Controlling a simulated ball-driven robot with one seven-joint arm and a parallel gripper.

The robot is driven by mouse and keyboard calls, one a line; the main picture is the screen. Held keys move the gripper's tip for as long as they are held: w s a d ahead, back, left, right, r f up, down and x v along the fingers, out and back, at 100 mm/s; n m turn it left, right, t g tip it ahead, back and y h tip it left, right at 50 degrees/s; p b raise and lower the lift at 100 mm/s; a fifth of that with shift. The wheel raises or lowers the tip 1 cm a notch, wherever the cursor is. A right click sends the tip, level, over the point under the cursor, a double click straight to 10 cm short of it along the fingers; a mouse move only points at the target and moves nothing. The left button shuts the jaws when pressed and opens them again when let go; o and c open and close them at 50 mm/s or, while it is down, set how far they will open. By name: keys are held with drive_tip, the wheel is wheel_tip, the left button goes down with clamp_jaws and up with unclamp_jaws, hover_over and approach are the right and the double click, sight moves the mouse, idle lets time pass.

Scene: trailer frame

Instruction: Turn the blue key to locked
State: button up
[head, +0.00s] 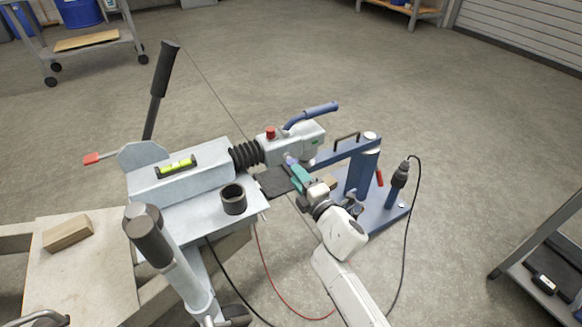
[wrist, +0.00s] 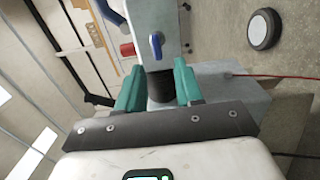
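The blue key (wrist: 156,42) sits on the side of the grey coupling head (wrist: 152,16); in the wrist view it stands lengthwise in the picture. In the head view a small bluish piece, apparently the key (head: 289,160), shows on the coupling head (head: 308,137) just beyond my gripper's tips. My gripper (head: 294,168) has teal fingers, spread apart in the wrist view (wrist: 158,70). Nothing is held between them. The key lies just past the fingertips, roughly centred between them, apparently not touched. I see no lock markings.
A black bellows (head: 246,153) joins the coupling to the grey drawbar with a spirit level (head: 176,166). A red cap (head: 270,132) and blue handle (head: 318,111) top the coupling. A blue stand (head: 366,172) is close to my arm at right. Cables hang below.

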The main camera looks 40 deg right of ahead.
drive_tip(key=v, duration=0.4)
drive_tip(key=shift+s+a, duration=0.15)
drive_tip(key=shift+s, duration=0.2)
idle(0.3)
drive_tip(key=s+a+f+m+g, duration=0.2)
drive_tip(key=s+f+m+g, duration=0.5)
drive_tip(key=s+m+g, duration=0.4)
drive_tip(key=s+a+f+m+g+y, duration=0.2)
drive_tip(key=s+a+m+g+y, duration=0.25)
drive_tip(key=s+a, duration=0.8)
wheel_tip(320, 180, up, 34)
drive_tip(key=s+d+p, duration=0.1)
drive_tip(key=p, duration=3.3)
drive_tip(key=shift+s+d+g, duration=0.15)
drive_tip(key=shift+s+g, duration=0.2)
drive_tip(key=shift+g, duration=0.1)
